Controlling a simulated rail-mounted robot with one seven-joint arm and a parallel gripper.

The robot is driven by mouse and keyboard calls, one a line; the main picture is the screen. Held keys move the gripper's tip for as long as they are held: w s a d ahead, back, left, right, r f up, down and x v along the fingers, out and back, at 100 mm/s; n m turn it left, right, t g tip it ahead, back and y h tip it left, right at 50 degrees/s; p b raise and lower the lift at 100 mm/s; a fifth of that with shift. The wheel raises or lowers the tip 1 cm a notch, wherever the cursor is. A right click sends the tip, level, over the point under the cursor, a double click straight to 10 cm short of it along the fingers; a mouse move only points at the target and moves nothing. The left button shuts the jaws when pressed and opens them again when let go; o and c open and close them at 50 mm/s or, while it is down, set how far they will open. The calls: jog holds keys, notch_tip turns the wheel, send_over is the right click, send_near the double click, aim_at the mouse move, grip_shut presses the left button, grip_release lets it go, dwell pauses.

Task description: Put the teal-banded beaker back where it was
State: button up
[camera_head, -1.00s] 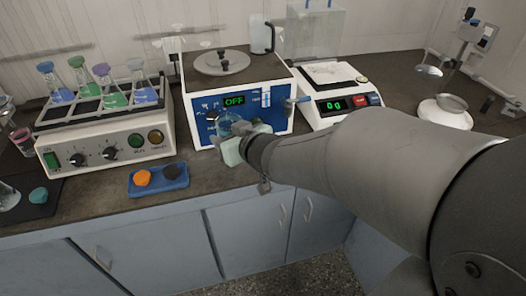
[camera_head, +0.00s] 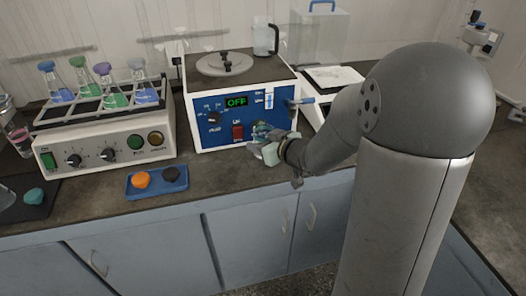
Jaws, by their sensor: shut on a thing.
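My gripper (camera_head: 259,139) is in front of the blue-panelled machine (camera_head: 214,118), near its lower right. It is shut on a small clear vessel with a teal tint (camera_head: 262,129), which I take to be the teal-banded beaker. The fingers and wrist hide much of it, so its band and tilt are hard to make out. It is held above the bench, close to the machine's front face.
A shaker with several stoppered flasks (camera_head: 104,140) stands left. A blue tray (camera_head: 157,193) holds an orange and a dark stopper. A pink-banded glass vessel (camera_head: 18,135) is at far left. A balance (camera_head: 312,112), partly hidden by my arm, stands right. Bare bench (camera_head: 215,180) lies in front.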

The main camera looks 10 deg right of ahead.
jog(key=shift+w+d+f+b, duration=0.15)
jog(key=shift+f+b, duration=0.35)
jog(key=shift+f, duration=1.2)
jog(key=shift+f, duration=0.2)
jog(key=o, duration=1.2)
jog(key=shift+c, duration=0.2)
jog(key=shift+r, duration=0.1)
